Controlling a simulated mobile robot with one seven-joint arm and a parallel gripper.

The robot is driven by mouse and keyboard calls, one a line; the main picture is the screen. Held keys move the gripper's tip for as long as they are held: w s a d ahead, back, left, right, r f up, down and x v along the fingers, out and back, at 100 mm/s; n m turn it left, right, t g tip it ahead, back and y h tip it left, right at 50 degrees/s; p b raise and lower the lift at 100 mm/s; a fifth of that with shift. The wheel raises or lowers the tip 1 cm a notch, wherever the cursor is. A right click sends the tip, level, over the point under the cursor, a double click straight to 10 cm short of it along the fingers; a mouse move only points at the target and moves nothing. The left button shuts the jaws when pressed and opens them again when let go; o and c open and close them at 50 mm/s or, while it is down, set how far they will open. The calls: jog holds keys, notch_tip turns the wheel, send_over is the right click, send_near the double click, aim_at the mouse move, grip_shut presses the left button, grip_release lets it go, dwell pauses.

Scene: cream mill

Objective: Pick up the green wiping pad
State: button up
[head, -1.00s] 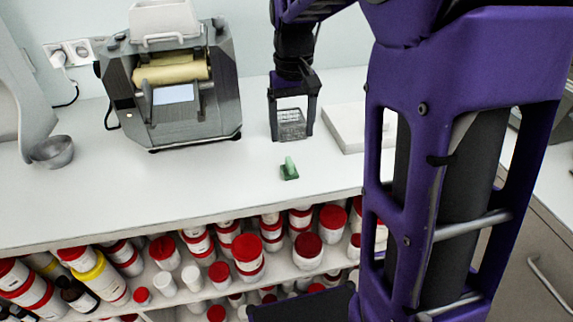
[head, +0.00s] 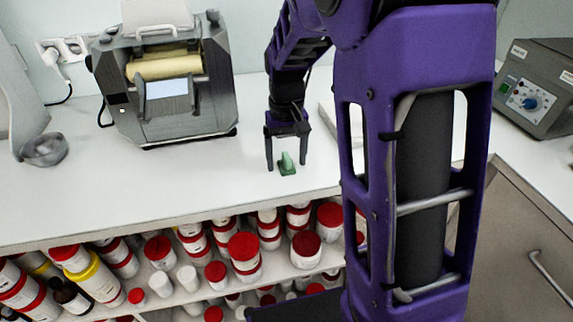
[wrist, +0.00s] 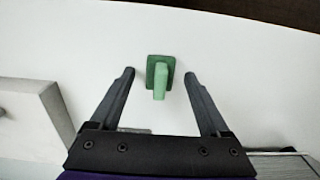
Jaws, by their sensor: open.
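The green wiping pad (head: 287,164) lies on the white counter near its front edge, with a raised grip on a flat square base. In the wrist view the pad (wrist: 160,75) sits just beyond the fingertips, roughly centred between them. My gripper (head: 287,168) is open and points down over the counter, with its fingers to either side of the pad in the head view. In the wrist view my gripper (wrist: 159,76) has its fingers spread and nothing between them is held.
A grey roller mill (head: 165,90) stands at the left back with a metal bowl (head: 45,150) beside it. Shelves below the counter (head: 120,190) hold several red-lidded jars (head: 245,252). A grey device with a blue knob (head: 540,88) stands at the right. Counter left of the pad is clear.

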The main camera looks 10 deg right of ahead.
grip_shut()
jog(key=shift+r, duration=0.1)
